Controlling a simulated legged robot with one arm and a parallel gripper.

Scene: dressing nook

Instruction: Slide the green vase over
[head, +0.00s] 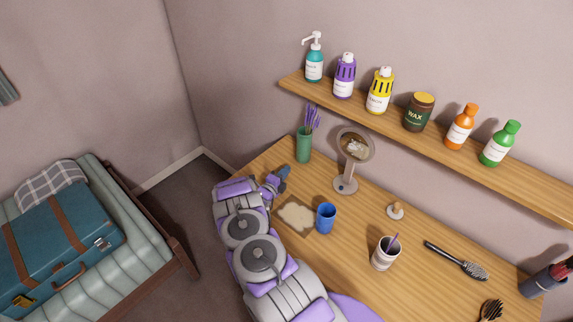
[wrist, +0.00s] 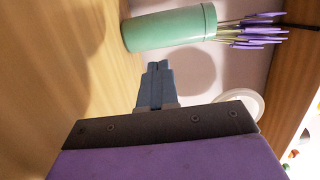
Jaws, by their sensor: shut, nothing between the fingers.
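The green vase (head: 304,146) stands upright near the far left end of the wooden tabletop, with purple stems in it. In the wrist view the vase (wrist: 172,29) lies sideways across the top of the picture, its purple-tipped stems (wrist: 255,32) pointing right. My gripper (head: 284,171) is low over the table in front of the vase. Its fingers (wrist: 157,66) are shut and empty. In the wrist view a small gap shows between the fingertips and the vase.
A round mirror (head: 345,185) stands right of the vase. A white cup (head: 384,254), a small wooden-knobbed item (head: 395,211) and a brush (head: 457,262) are farther right. A shelf (head: 440,135) with bottles hangs above.

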